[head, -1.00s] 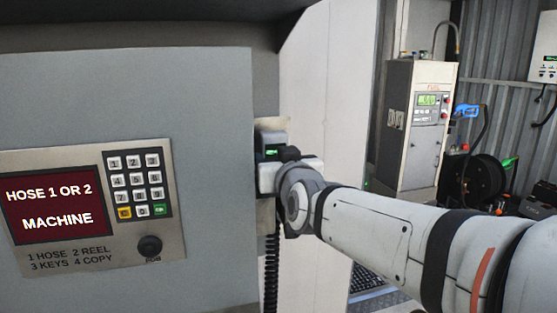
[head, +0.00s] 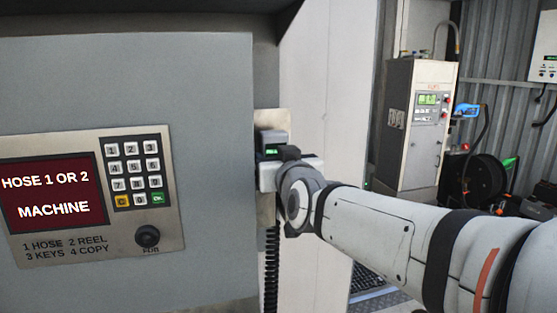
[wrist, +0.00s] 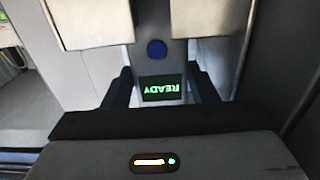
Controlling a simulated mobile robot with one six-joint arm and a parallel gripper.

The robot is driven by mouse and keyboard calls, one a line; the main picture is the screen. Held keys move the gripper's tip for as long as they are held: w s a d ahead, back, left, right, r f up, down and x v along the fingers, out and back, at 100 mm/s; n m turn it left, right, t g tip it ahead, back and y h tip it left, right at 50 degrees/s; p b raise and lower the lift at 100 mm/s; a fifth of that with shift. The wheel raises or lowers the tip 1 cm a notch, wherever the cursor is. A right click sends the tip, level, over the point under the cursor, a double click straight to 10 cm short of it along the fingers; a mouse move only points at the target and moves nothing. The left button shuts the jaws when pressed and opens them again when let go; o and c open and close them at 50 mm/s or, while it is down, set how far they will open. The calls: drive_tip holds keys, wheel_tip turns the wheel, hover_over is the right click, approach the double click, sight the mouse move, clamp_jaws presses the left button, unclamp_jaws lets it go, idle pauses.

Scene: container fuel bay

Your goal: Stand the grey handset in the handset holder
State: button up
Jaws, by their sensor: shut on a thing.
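The grey cabinet (head: 120,85) carries a keypad panel (head: 88,253). A dark coiled cord (head: 271,270) hangs below my gripper. A pale wall (head: 325,90) is behind it. A fuel unit (head: 405,155) and a hose reel (head: 485,182) stand farther back on the right.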

drive_tip(key=shift+f, duration=0.25)
drive_tip(key=o, duration=1.1)
drive_tip(key=shift+c, duration=0.2)
drive_tip(key=shift+o, duration=1)
drive_tip(key=shift+d, duration=0.1)
drive_tip(key=shift+s, duration=0.1)
drive_tip(key=v, duration=0.7)
drive_tip(key=shift+s+b, duration=0.3)
drive_tip(key=shift+b, duration=0.1)
drive_tip(key=shift+d, duration=0.15)
